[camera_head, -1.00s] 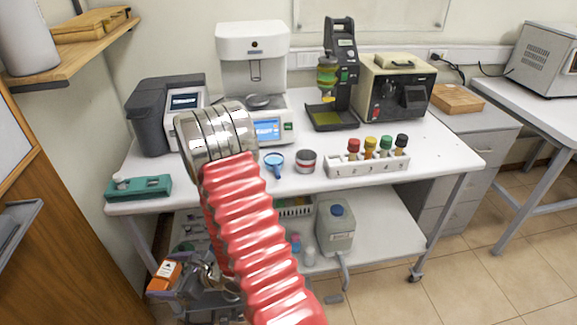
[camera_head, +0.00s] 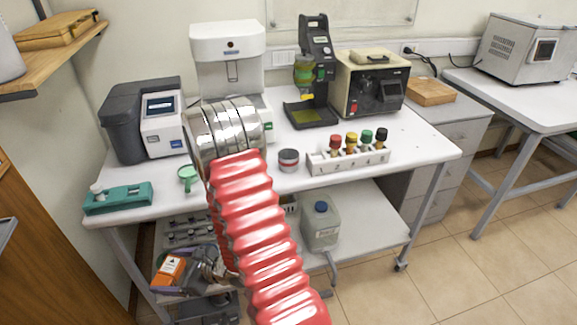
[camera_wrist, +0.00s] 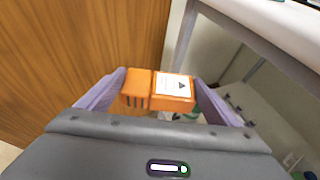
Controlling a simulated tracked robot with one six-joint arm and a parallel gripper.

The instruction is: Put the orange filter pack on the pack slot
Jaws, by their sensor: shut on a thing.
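The orange filter pack (camera_head: 168,270) has a white label with a dark mark. It is in my gripper (camera_head: 176,276), low at the left front of the bench, by the lower shelf. In the wrist view the pack (camera_wrist: 172,91) sits between the two purple fingers of my gripper (camera_wrist: 158,84), which is shut on it. The pack is held level across the fingers. I cannot make out the pack slot for certain. A grey panel (camera_head: 188,233) with small fittings is on the lower shelf behind the gripper, partly hidden by my arm.
The white bench (camera_head: 300,183) carries instruments and a vial rack (camera_head: 350,163). Its lower shelf (camera_head: 365,225) holds a jug (camera_head: 321,227). A bench leg (camera_head: 125,270) stands close to the gripper. A wooden cabinet (camera_head: 60,260) is at the left. Open floor lies at the right front.

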